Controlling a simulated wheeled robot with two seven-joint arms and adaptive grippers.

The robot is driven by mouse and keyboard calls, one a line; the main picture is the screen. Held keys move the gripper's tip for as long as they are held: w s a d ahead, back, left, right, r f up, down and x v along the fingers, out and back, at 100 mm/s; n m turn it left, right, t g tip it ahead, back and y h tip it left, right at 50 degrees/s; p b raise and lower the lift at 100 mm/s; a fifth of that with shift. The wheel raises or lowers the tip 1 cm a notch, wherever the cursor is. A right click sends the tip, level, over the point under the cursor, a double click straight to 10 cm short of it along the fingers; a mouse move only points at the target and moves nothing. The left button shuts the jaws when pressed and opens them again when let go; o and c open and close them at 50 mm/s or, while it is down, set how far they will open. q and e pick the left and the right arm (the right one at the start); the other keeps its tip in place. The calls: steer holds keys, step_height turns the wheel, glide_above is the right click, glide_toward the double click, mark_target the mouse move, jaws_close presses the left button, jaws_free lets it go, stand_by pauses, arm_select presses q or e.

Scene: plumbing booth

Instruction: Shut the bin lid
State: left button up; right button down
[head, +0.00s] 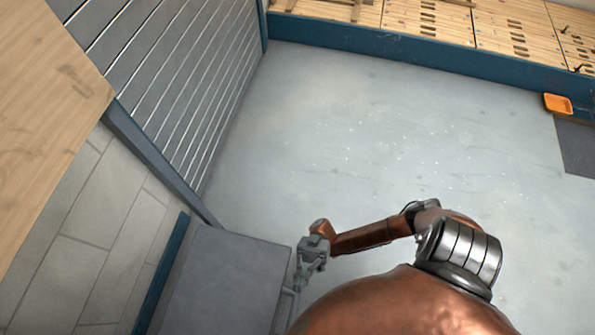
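A flat dark grey panel (226,285) lies at the bottom, left of centre. It may be the bin lid or the top of a box, but I cannot tell which, nor whether it is open or shut. A thin light grey part beside the fingers is partly hidden. My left gripper is out of view.
A slatted grey wall (165,75) and a wooden top (45,120) stand on the left. Wooden panels with slots (430,22) line the back behind a blue edge. An orange tray (557,104) and dark mat (577,145) are at right. The middle floor is clear.

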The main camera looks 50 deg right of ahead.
steer(key=shift+s+a+f+m+t, duration=0.1)
steer(key=shift+s+f+m+t, duration=0.05)
steer(key=shift+f, duration=0.2)
steer(key=shift+s+a+f+m+t, duration=0.1)
steer(key=shift+f+m+t, duration=0.05)
steer(key=shift+f, duration=0.25)
steer(key=r+v, duration=0.1)
steer(key=v, duration=1)
steer(key=shift+w+d+f, duration=0.25)
steer(key=shift+w+d, duration=0.15)
steer(key=shift+d, duration=0.1)
